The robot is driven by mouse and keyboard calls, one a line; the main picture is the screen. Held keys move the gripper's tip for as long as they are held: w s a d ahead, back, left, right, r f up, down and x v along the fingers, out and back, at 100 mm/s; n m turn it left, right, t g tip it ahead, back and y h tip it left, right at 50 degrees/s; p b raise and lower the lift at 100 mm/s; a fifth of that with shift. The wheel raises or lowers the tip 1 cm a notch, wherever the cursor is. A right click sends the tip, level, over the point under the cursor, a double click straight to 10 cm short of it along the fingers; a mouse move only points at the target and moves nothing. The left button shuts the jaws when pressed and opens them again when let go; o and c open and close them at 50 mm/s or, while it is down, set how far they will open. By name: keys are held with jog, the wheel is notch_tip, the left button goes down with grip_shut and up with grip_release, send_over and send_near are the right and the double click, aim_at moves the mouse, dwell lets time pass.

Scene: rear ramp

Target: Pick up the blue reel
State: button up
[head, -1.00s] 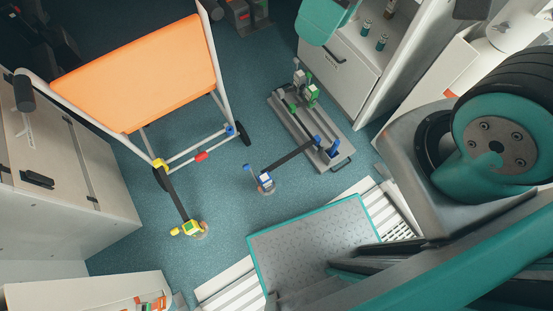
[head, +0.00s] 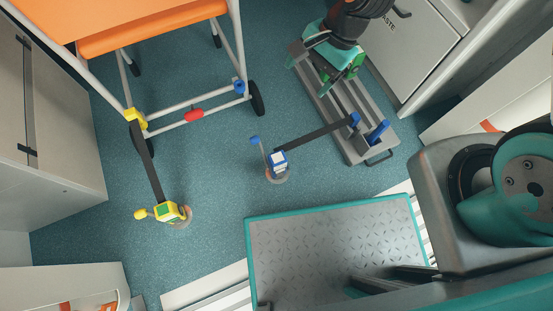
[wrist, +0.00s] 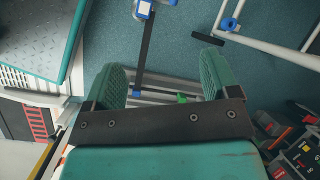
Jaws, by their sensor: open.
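The blue reel (head: 278,163) is a small blue-and-white block with a blue-tipped lever and a round grey base, on the blue floor. A dark strap (head: 318,137) runs from it to a blue fitting (head: 354,119) on the grey rail plate (head: 350,146). In the wrist view the blue reel (wrist: 143,10) shows at the top edge. My gripper (head: 325,63) is above the far end of the plate, away from the reel. Its teal fingers (wrist: 162,75) are apart, with nothing gripped between them. It partly hides a green device (head: 352,68) on the plate.
A yellow reel (head: 170,213) is on the floor at left, strapped to the white-framed orange seat (head: 150,35). A teal-edged metal step (head: 335,245) lies in front. Cabinets stand at left and right. Floor between the reels is clear.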

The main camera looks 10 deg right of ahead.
aim_at(280, 156)
jog(key=s+a+f+m+b, duration=0.1)
jog(key=f+b, duration=0.4)
jog(key=f, duration=0.6)
jog(key=a+f+m+b, duration=0.1)
jog(key=f+m+b, duration=0.2)
jog(key=f, duration=0.8)
jog(key=s+a+f+m+b, duration=0.1)
jog(key=f+b, duration=0.6)
jog(key=f, duration=0.5)
jog(key=shift+s+m, duration=0.3)
jog(key=shift+m, duration=0.1)
jog(key=b+x, duration=0.5)
jog(key=x, duration=0.1)
jog(key=shift+s+a+f, duration=0.15)
jog(key=shift+s+a, duration=0.05)
jog(key=shift+a, duration=0.05)
grip_shut()
